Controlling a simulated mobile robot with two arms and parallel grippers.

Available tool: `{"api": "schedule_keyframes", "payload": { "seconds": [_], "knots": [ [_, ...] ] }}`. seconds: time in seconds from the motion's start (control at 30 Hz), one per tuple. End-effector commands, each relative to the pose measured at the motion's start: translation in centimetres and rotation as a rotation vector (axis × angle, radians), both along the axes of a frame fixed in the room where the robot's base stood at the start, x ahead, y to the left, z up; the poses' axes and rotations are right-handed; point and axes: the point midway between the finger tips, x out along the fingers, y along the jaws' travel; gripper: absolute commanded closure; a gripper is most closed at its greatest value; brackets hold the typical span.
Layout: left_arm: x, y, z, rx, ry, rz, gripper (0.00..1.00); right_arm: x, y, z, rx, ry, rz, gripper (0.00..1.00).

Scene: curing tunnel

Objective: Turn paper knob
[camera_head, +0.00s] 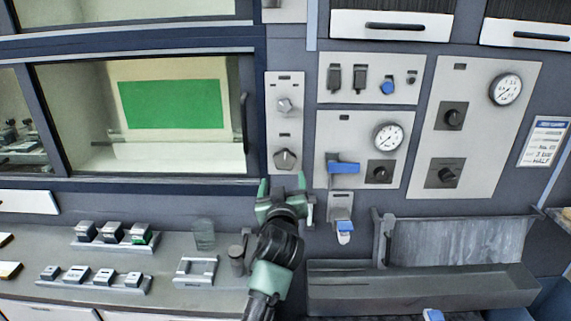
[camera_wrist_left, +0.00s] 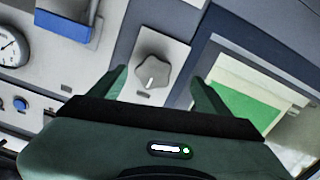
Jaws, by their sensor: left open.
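A narrow light panel (camera_head: 271,132) carries two knobs. The upper knob (camera_head: 285,106) is light grey, and the lower knob (camera_head: 285,159) is darker grey. I cannot read a label telling which one is the paper knob. My left gripper (camera_head: 282,186) is just below the lower knob, fingers pointing up toward it. In the left wrist view, one lobed grey knob (camera_wrist_left: 155,70) with a white pointer mark shows between the open fingers of my left gripper (camera_wrist_left: 158,78). The fingers appear apart from it. My right gripper is out of view.
Right of the knobs are panels with a blue handle (camera_head: 343,168), dials, switches and gauges (camera_head: 388,137). A window with a green sheet (camera_head: 172,104) is at left. A grey trough (camera_head: 420,290) is at lower right.

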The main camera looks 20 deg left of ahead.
Motion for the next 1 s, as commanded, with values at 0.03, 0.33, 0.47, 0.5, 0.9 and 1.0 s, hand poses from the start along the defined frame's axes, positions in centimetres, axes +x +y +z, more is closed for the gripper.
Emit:
{"api": "schedule_keyframes", "payload": {
  "seconds": [0.03, 0.33, 0.47, 0.5, 0.9, 1.0],
  "knots": [
    [0.5, -0.3, 0.8, 0.0, -0.019, -0.003, 0.22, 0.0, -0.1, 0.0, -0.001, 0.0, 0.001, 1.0],
    [3.9, 0.5, 1.5, 0.003, -0.031, -0.005, 0.22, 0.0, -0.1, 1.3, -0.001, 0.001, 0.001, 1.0],
    [5.8, 1.1, 1.5, 0.003, -0.029, -0.004, 0.22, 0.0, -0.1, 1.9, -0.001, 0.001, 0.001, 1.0],
    [6.2, 1.2, 1.3, 0.002, -0.028, -0.005, 0.22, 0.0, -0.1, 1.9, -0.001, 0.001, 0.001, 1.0],
    [8.1, 1.8, 1.1, -0.001, -0.03, -0.005, 0.22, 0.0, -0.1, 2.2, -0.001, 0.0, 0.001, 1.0],
    [8.1, 1.8, 1.1, -0.001, -0.03, -0.005, 0.22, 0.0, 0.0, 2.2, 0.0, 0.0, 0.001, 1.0]
  ]
}}
